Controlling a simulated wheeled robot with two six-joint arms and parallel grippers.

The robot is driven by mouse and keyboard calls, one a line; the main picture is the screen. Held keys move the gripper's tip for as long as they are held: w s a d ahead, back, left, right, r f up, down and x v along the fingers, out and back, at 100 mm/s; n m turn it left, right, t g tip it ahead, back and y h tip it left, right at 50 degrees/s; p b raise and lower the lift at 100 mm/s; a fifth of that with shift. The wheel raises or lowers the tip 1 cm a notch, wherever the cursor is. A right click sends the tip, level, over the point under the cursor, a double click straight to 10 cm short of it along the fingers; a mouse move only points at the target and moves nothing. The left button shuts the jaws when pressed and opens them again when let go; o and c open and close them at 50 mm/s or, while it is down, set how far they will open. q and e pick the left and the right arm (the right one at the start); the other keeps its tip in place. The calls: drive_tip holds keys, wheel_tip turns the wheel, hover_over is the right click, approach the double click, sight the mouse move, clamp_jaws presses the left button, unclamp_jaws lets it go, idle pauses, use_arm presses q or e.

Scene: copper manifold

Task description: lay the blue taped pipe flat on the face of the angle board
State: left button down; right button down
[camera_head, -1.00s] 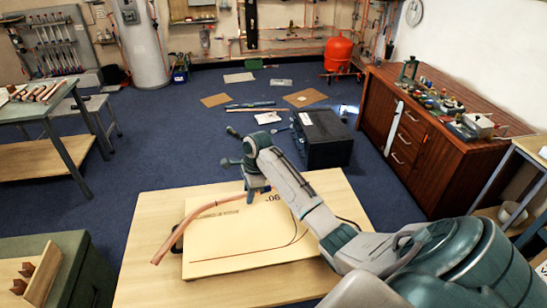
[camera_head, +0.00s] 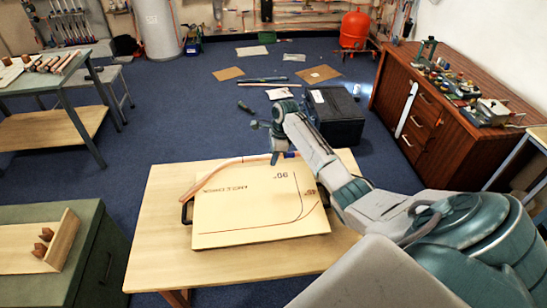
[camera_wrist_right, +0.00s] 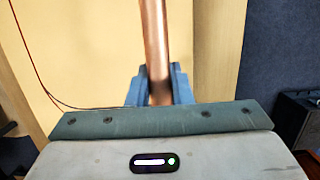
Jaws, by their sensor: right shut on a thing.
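The copper pipe (camera_head: 228,163) has a bend at its left end and a blue taped part (camera_head: 291,155) at its right end. My right gripper (camera_head: 277,158) is shut on it near the blue tape. In the right wrist view the pipe (camera_wrist_right: 153,40) stands between the blue fingers (camera_wrist_right: 160,92). The pipe runs along the far edge of the angle board (camera_head: 235,215); whether it touches the board is unclear. The board lies on the table, its face marked with a 90° bend line and lettering. My left gripper is not in view.
The wooden table (camera_head: 155,250) has bare room left of and in front of the board. The board has black side handles (camera_head: 187,211). A black box (camera_head: 336,115) stands on the floor beyond. A green cabinet (camera_head: 95,240) with a wooden rack is at left.

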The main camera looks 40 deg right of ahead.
sight(272, 174)
drive_tip(key=shift+s+d+b+x, duration=0.1)
drive_tip(key=shift+d+b+x, duration=0.1)
drive_tip(key=shift+b+x, duration=1.1)
drive_tip(key=shift+s+d+b+x, duration=0.2)
drive_tip(key=shift+b+x, duration=0.8)
drive_tip(key=shift+b, duration=0.6)
drive_tip(key=shift+w+f+p, duration=0.1)
drive_tip(key=shift+f+p, duration=0.15)
drive_tip(key=shift+p, duration=0.15)
drive_tip(key=shift+f, duration=0.45)
drive_tip(key=c, duration=0.9)
unclamp_jaws()
drive_tip(key=shift+r, duration=0.1)
drive_tip(key=p+v, duration=0.2)
drive_tip(key=p, duration=0.1)
drive_tip(key=p+v, duration=0.2)
drive_tip(key=p, duration=0.1)
drive_tip(key=a+p+v, duration=0.1)
drive_tip(key=p+v, duration=0.1)
drive_tip(key=p, duration=0.1)
drive_tip(key=shift+w+r, duration=0.25)
drive_tip(key=shift+r, duration=0.25)
